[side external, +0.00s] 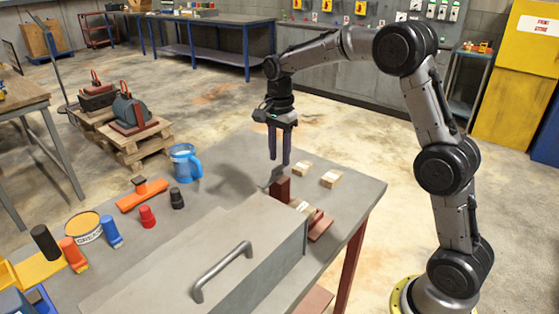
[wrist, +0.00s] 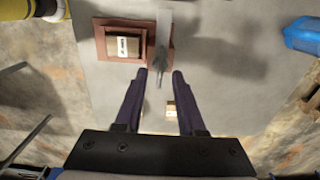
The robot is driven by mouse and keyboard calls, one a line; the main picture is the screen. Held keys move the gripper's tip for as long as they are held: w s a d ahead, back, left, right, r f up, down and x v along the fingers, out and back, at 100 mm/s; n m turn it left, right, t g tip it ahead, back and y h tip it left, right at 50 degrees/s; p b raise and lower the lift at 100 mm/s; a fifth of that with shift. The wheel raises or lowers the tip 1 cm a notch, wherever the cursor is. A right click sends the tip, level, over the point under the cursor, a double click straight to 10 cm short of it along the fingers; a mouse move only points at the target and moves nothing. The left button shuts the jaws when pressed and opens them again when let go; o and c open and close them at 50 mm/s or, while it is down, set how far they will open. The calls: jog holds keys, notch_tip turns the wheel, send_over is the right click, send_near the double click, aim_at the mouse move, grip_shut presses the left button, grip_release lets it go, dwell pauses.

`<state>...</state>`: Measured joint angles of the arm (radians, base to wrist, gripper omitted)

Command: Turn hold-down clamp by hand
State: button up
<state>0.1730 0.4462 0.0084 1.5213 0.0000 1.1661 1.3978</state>
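The hold-down clamp shows in the wrist view as a thin grey lever (wrist: 163,52) beside a red-brown fixture (wrist: 97,38). A small labelled carton (wrist: 123,46) sits in that fixture. In the side view a red-brown block (side external: 281,188) stands upright at the clamp, and the big grey case partly hides the fixture. My gripper (side external: 279,162) points down above the block and is empty. In the wrist view its two dark fingers (wrist: 160,75) are spread apart, with the lever's end between their tips in the picture. I see no clear contact with the lever.
A large grey case (side external: 170,262) with a handle fills the near bench. Bare bench lies between jug and gripper.

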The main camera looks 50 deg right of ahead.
jog(key=shift+f, duration=1.2)
grip_shut()
jog(key=shift+r, duration=0.1)
dwell(0.5)
